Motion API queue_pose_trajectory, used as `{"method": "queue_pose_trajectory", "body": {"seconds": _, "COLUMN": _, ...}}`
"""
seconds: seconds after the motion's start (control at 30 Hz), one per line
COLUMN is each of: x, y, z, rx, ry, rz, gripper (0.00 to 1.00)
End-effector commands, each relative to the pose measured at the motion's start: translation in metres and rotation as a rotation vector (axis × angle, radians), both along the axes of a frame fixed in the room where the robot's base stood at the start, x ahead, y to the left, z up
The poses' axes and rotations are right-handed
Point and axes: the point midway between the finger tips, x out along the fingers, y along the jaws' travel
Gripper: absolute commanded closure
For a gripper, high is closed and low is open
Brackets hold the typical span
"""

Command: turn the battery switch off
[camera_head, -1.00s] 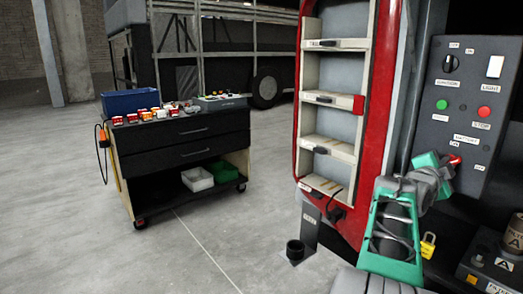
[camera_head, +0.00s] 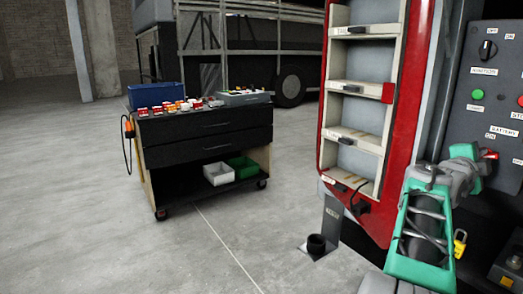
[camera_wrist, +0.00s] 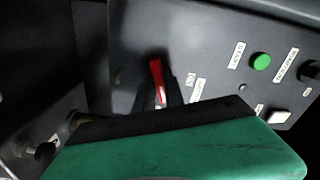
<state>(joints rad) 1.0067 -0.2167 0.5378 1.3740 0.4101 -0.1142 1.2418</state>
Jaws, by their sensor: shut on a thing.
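The battery switch has a red handle (camera_head: 489,154) on the dark control panel at the right edge of the head view, just below the labels BATTERY and ON. My gripper (camera_head: 481,162) is at the handle, reaching in from the lower left. In the wrist view the red handle (camera_wrist: 156,75) stands out between the dark fingers of my gripper (camera_wrist: 158,98), which are shut on it. The handle's base is hidden by the fingers and the green housing of my wrist.
The panel also carries a green button (camera_head: 477,94) and a black rotary ignition knob (camera_head: 487,50). A red-framed door with shelves (camera_head: 415,130) stands left of my arm. A yellow padlock (camera_head: 460,243) hangs below. A tool cart (camera_head: 205,130) stands farther left on open floor.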

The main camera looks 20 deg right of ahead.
Motion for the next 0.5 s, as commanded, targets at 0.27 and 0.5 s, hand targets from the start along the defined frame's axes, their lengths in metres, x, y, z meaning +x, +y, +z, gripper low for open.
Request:
{"method": "queue_pose_trajectory", "body": {"seconds": 0.27, "x": 0.0001, "y": -0.0001, "z": -0.0038, "rx": 0.018, "ry": -0.117, "rz": 0.000, "gripper": 1.00}}
{"method": "queue_pose_trajectory", "body": {"seconds": 0.5, "x": 0.0002, "y": -0.0002, "z": -0.0038, "rx": 0.037, "ry": -0.225, "rz": 0.000, "gripper": 1.00}}
